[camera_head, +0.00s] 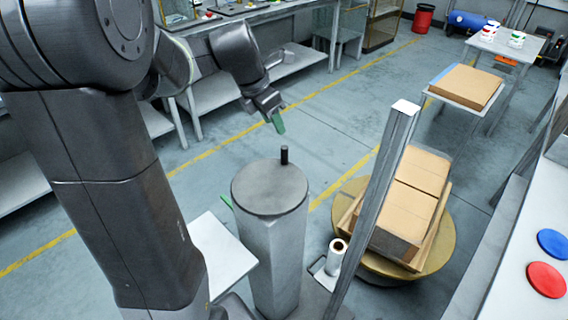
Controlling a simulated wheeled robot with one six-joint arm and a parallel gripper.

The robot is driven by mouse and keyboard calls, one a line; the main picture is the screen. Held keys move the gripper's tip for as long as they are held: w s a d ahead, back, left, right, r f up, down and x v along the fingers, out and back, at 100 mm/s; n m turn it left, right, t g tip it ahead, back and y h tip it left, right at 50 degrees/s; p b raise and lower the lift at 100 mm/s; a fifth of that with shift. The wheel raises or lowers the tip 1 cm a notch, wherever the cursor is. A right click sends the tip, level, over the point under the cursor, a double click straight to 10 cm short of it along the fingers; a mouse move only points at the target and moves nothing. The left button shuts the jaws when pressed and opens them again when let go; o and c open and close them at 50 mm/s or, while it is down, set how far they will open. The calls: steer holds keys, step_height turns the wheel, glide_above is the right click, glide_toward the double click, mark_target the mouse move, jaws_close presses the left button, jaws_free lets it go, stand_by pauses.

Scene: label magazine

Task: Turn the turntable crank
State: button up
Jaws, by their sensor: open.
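A round grey disc, which appears to be the crank (269,190), tops a grey pedestal (275,255) in the middle of the camera_head view. A short black knob (284,156) stands upright near the disc's far edge. The round yellow turntable (440,255) is to the right, with cardboard boxes (412,190) on it. My gripper (277,122) is open, with green fingertips pointing down. It appears beyond and above the knob, apart from it. The gap between its fingers is hard to make out.
A tall metal post (375,205) rises between the pedestal and the boxes. A white roll (337,252) stands at its foot. Red (546,280) and blue (554,243) buttons are on the right-hand panel. A side table (442,96) bears flat cardboard. The floor behind the pedestal is clear.

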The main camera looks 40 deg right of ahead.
mark_target(282, 148)
steer(key=d+f+m+b, duration=0.1)
steer(key=f+m+b, duration=0.1)
steer(key=f, duration=0.2)
steer(key=d+f+m+g+b, duration=0.1)
steer(key=f+b, duration=0.2)
steer(key=f, duration=0.2)
steer(key=d+f+m+g+b, duration=0.1)
steer(key=d+f+m+b, duration=0.1)
steer(key=f+b, duration=0.1)
steer(key=shift+w+d+f+m, duration=0.15)
steer(key=shift+f+m, duration=0.15)
steer(key=shift+f, duration=0.35)
jaws_close()
